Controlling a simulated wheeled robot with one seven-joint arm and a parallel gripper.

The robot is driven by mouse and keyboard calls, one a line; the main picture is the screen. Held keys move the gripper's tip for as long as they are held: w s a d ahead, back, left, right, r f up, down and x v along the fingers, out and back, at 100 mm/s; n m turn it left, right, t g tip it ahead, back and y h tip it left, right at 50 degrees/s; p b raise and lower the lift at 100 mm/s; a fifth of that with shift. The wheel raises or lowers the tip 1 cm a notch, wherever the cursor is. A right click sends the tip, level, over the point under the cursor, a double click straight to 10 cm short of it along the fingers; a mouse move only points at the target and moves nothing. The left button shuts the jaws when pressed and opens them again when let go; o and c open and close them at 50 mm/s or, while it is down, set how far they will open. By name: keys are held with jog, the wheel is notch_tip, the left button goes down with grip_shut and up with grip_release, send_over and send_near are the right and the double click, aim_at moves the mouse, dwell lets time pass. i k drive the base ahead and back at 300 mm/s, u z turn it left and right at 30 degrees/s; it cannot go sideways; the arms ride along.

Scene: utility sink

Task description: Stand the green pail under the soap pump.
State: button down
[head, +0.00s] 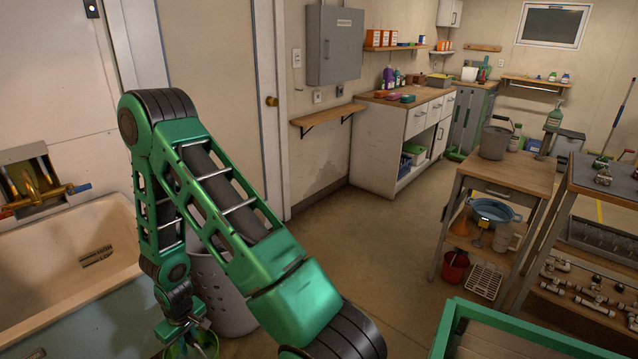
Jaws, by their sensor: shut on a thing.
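The green pail (204,348) hangs at the bottom edge of the head view, partly cut off by the frame. My gripper (182,333) is shut on it, near its top. The pail is beside the light, perforated basket and to the right of the sink. Its base is out of view, so I cannot tell what is beneath it. A green bottle with a pump-like top (554,117) stands far off at the right, behind the wooden table; I cannot tell whether it is the soap pump.
A utility sink (40,322) is at left, with brass taps (40,186) above. The perforated basket (222,296) stands on the floor. A wooden table (512,173) at right holds a grey bucket (495,141). A green-rimmed tray (446,330) is at front right. The middle floor is clear.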

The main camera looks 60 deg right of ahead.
aim_at(533, 167)
jog(key=z, duration=1.2)
jog(key=i, duration=0.55)
jog(key=z, duration=2.05)
jog(key=i, duration=0.2)
jog(key=z, duration=0.15)
